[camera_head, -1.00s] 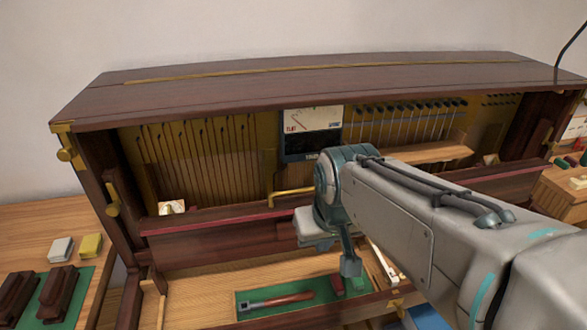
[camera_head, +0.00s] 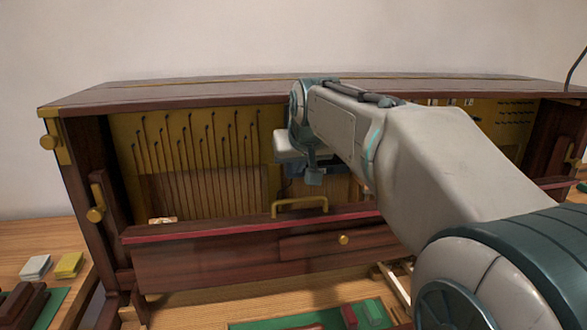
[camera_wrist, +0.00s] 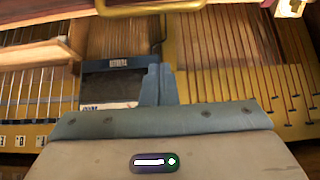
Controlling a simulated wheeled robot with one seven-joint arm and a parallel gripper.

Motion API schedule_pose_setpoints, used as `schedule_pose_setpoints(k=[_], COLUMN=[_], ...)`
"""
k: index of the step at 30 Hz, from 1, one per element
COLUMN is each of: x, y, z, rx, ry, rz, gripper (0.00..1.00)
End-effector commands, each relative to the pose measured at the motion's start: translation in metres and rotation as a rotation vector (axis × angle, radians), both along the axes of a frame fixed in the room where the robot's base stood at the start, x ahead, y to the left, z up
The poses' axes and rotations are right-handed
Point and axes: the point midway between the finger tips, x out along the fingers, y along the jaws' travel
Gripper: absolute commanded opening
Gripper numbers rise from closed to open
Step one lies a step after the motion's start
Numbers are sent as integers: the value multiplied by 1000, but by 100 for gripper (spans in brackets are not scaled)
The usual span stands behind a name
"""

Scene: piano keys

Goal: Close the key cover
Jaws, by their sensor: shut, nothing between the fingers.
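The key cover (camera_head: 215,255) appears to be the long dark wood panel with a red top edge across the piano's front. It looks upright, though its exact angle is hard to tell. A brass handle (camera_head: 300,202) stands at its top edge and also shows at the top of the wrist view (camera_wrist: 150,8). My gripper (camera_head: 315,180) is above and behind the handle, apart from it, in front of the open piano interior. In the wrist view my gripper's fingers (camera_wrist: 158,70) are together and empty. My arm hides the panel's right part.
Strings and a brass plate (camera_head: 190,125) fill the interior beneath the wooden lid (camera_head: 200,94). A green mat (camera_head: 300,322) lies in front, below the panel.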

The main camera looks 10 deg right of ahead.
Motion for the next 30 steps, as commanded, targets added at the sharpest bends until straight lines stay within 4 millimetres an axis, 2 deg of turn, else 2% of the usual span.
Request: schedule_pose_setpoints(k=[1, 8, 12, 18, 30], x=[8, 40, 22, 6, 3], y=[0, 0, 0, 0, 3], z=[-13, -51, -57, -62, -63], rx=[0, 0, -1, -1, -1], ry=[6, 5, 0, 0, 1], rz=[0, 0, -1, -1, 1], gripper=[0, 0, 0, 0, 0])
